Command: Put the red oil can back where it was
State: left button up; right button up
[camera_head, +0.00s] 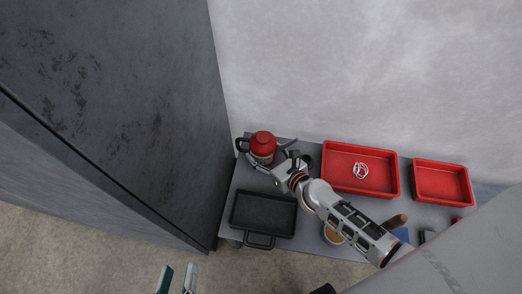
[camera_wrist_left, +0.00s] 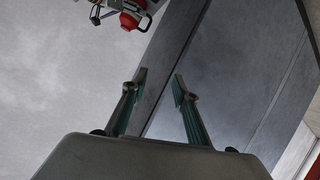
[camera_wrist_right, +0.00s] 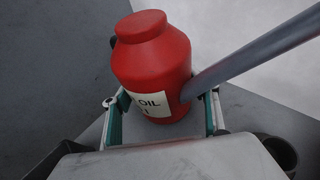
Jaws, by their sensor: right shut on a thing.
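The red oil can (camera_head: 263,144) is at the far left corner of the grey table. In the right wrist view the can (camera_wrist_right: 153,65) stands between my right fingers (camera_wrist_right: 165,118), upright, with a pale "OIL" label and a long grey spout to the right. My right gripper (camera_head: 271,166) is shut on it. Whether its base touches the table is hard to tell. My left gripper (camera_head: 178,278) is low in the head view, in front of the table, open and empty; its spread fingers (camera_wrist_left: 160,84) show in the left wrist view, where the can (camera_wrist_left: 131,21) is at the top.
A black tray (camera_head: 234,212) with a handle lies at the table's front left. Two red trays stand at the back right: the larger (camera_head: 389,183) holds a small silvery thing, the smaller (camera_head: 441,183) looks empty. A dark wall (camera_head: 130,110) rises close to the table's left.

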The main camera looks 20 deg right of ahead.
jog(key=shift+f, duration=0.3)
jog(key=shift+w+r, duration=0.15)
jog(key=shift+r, duration=0.15)
jog(key=shift+f, duration=0.3)
jog(key=o, duration=1.7)
jog(key=shift+c, duration=0.2)
pick_arm(q)
jog(key=shift+s+d+n, duration=0.25)
jog(key=shift+d+n, duration=0.15)
jog(key=shift+d, duration=0.15)
jog(key=shift+w+r, duration=0.1)
pick_arm(e)
jog(key=shift+r, duration=0.1)
jog(key=shift+r, duration=0.3)
pick_arm(q)
jog(key=a+m, duration=0.1)
jog(key=a+m+p, duration=0.1)
jog(key=w+a+p, duration=0.1)
jog(key=shift+a+r+m+y, duration=0.3)
jog(key=shift+m, duration=0.1)
pick_arm(e)
jog(key=v, duration=1.2)
jog(key=shift+f, duration=0.25)
pick_arm(q)
jog(key=shift+d, duration=0.15)
